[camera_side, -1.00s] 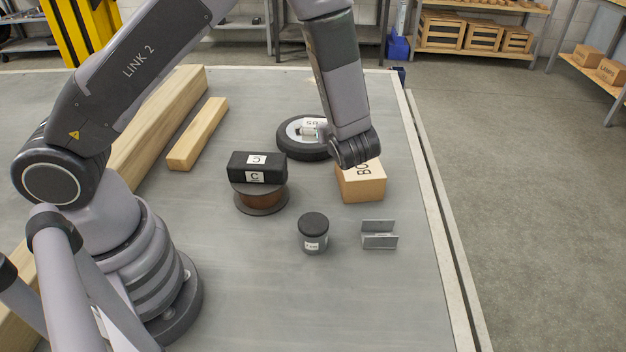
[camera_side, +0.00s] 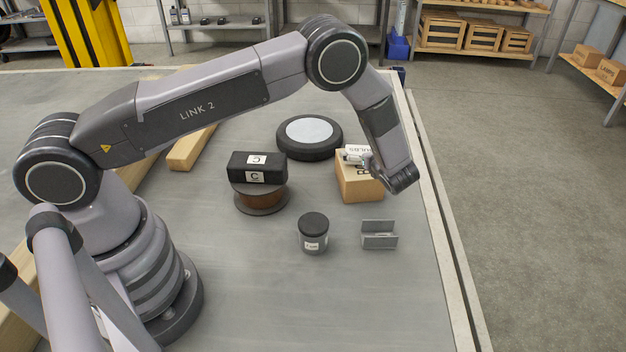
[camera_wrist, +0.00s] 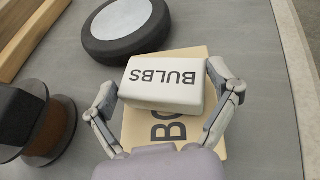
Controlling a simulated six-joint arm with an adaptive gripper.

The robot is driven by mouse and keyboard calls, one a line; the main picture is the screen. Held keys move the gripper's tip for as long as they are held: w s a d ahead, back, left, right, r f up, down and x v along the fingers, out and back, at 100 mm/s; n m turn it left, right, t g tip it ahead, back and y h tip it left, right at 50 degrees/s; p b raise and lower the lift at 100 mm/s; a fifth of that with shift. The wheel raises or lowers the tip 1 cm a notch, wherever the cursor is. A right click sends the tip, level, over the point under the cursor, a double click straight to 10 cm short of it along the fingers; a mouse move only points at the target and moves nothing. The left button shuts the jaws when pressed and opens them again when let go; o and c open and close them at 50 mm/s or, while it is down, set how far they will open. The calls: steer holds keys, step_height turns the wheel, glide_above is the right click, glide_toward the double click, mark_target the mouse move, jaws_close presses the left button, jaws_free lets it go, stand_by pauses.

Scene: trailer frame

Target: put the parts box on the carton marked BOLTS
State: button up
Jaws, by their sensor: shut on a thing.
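I cannot tell whether the white box touches the carton's top. The black box marked C (camera_side: 257,167) lies on a brown spool (camera_side: 262,198), left of the carton.
A black wheel with a pale disc (camera_side: 310,137) lies behind and left of the carton. A dark-lidded jar (camera_side: 313,232) and a grey metal channel (camera_side: 379,235) stand in front. Wooden beams (camera_side: 188,152) lie at left. The table's right edge is close to the carton.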

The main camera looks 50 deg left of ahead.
steer(key=shift+f, duration=0.25)
steer(key=o, duration=0.9)
steer(key=shift+s+d+r, duration=0.1)
steer(key=shift+d+r, duration=0.1)
steer(key=v, duration=1.1)
steer(key=shift+s+d, duration=0.2)
